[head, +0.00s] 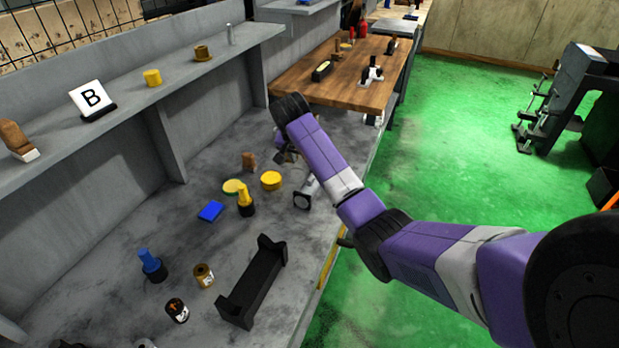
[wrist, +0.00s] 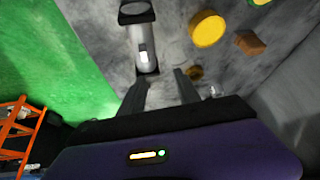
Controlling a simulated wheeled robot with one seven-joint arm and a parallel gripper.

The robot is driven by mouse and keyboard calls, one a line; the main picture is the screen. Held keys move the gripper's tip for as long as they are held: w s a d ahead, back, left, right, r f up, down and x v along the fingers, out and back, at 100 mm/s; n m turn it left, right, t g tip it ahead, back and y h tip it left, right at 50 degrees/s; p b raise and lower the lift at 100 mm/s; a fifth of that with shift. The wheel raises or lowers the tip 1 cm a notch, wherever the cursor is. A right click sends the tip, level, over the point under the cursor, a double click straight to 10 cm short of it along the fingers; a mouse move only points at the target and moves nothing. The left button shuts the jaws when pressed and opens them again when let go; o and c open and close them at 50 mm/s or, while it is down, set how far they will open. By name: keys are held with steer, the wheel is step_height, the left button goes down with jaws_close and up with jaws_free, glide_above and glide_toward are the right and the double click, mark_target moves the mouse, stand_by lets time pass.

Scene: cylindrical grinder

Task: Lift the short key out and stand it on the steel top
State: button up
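My gripper (wrist: 162,79) is open in the wrist view, its two dark fingers apart with only bare grey surface seen between the tips. In the head view my gripper (head: 286,156) is small and partly hidden by my arm, above the far part of the grey steel top (head: 205,243). A silver cylinder with black ends (wrist: 142,38) lies just ahead of the fingers; it also shows beside my arm in the head view (head: 309,187). A small pale piece (wrist: 143,55) shows on the cylinder. I cannot make out for certain which thing is the short key.
A yellow disc (head: 271,180), brown block (head: 249,161), blue block (head: 211,211) and yellow-topped piece (head: 246,202) stand near. A small brass piece (wrist: 195,72) is by the right finger. A black cradle (head: 254,282) is nearer. A shelf (head: 130,112) runs along the left.

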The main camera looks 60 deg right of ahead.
mark_target(311, 178)
steer(key=shift+s+a+f+m+g+y, duration=0.2)
steer(key=shift+s+a+f+m+g, duration=0.1)
steer(key=shift+s, duration=0.35)
steer(key=shift+s+a+f+m+g+y, duration=0.2)
steer(key=shift+s+a+f+m+g, duration=0.1)
steer(key=shift+s, duration=0.3)
steer(key=shift+s+f, duration=0.1)
steer(key=shift+f, duration=0.1)
steer(key=x, duration=0.4)
steer(key=p+x, duration=0.1)
steer(key=x, duration=0.1)
steer(key=shift+w+d+r, duration=0.1)
steer(key=shift+w+d, duration=0.25)
steer(key=shift+d, duration=0.05)
steer(key=shift+d+f, duration=0.2)
steer(key=shift+f, duration=0.4)
steer(key=shift+c, duration=0.5)
steer(key=c, duration=0.7)
jaws_close()
